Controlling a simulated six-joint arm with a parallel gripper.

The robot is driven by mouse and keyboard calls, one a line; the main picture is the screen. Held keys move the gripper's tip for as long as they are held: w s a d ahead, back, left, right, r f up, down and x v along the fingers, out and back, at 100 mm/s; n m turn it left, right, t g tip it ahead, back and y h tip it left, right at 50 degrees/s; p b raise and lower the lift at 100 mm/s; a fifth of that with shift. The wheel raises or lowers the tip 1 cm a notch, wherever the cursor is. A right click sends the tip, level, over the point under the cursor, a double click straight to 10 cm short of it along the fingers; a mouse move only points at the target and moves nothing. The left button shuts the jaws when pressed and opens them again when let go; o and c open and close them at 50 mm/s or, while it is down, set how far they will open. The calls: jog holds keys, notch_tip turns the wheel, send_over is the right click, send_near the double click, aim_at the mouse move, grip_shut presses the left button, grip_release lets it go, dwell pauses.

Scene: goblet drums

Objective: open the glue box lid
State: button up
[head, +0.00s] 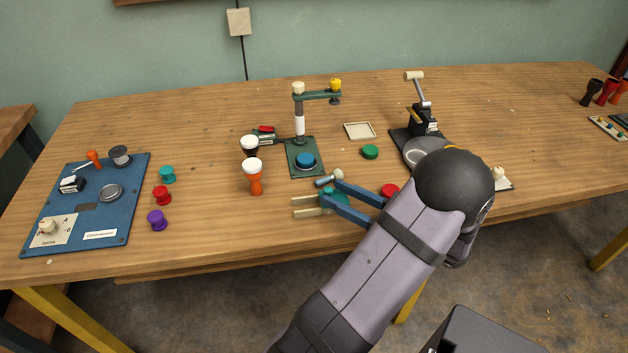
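My gripper (331,190) reaches left over the front middle of the table in the head view. Its two blue fingers are spread apart. A small green and cream fixture (306,212) lies at and below the fingertips, partly covered by them. I cannot tell whether the fingers touch it. No glue box or lid can be made out for certain. A small green item with a red top (265,132) lies farther back, partly hidden behind a goblet drum; it is too small to identify. My arm hides part of the table at the front right.
A green stand (300,128) with a blue button rises behind my gripper. A white-topped orange goblet drum (256,180) stands to its left. A lever press (423,118) stands back right. A blue panel (80,205) lies far left. The back left table is clear.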

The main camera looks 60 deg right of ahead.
jog(key=shift+w, duration=3.6)
grip_shut()
